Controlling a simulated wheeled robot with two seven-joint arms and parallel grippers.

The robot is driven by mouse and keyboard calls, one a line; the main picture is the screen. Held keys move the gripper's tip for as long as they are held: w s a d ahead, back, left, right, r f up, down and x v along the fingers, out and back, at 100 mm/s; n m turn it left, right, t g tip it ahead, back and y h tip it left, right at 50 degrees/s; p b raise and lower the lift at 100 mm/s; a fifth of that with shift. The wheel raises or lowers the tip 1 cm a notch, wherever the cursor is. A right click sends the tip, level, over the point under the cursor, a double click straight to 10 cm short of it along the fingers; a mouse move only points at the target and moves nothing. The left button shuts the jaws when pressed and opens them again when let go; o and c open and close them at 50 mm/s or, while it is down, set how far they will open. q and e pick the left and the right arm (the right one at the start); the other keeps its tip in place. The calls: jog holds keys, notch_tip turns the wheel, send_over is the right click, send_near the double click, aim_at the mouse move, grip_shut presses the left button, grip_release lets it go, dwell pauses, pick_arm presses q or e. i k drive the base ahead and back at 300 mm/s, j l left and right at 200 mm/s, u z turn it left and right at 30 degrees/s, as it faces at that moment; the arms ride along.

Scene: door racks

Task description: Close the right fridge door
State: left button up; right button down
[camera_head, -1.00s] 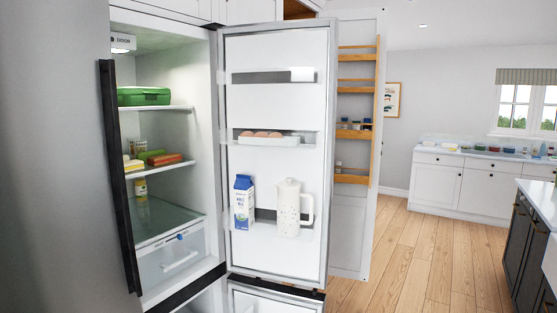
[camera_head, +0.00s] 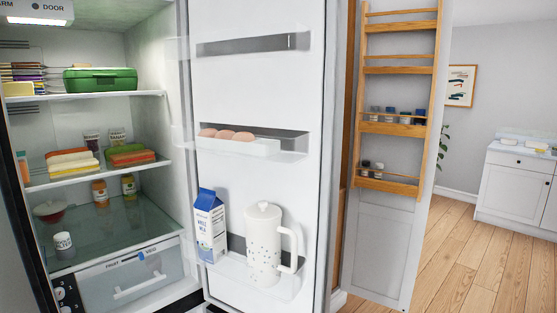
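The right fridge door (camera_head: 255,115) stands wide open, its inner side facing me. Its shelves hold eggs (camera_head: 228,134), a blue and white milk carton (camera_head: 210,226) and a white speckled jug (camera_head: 264,245). The fridge interior (camera_head: 150,130) is open to its left, with a green box (camera_head: 100,80), food packs and jars on its shelves and a clear drawer (camera_head: 130,283) below. The dark edge of the left door (camera_head: 22,220) shows at the far left. Neither of my grippers is in view.
An open pantry door with a wooden rack (camera_head: 398,123) of jars stands just right of the fridge door. Free wooden floor (camera_head: 475,255) lies to the right, with white cabinets (camera_head: 515,188) at the back.

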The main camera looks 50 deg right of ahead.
aim_at(276, 70)
jog(key=l+u, duration=0.1)
jog(key=l, duration=0.4)
jog(key=l+u, duration=0.1)
jog(key=l, duration=0.4)
jog(key=k+l+u, duration=0.1)
jog(key=l, duration=0.35)
jog(key=k+l+u, duration=0.1)
jog(key=l, duration=0.4)
jog(key=k+l+u, duration=0.1)
jog(key=l, duration=0.4)
jog(key=l+u, duration=0.25)
jog(key=l, duration=1.4)
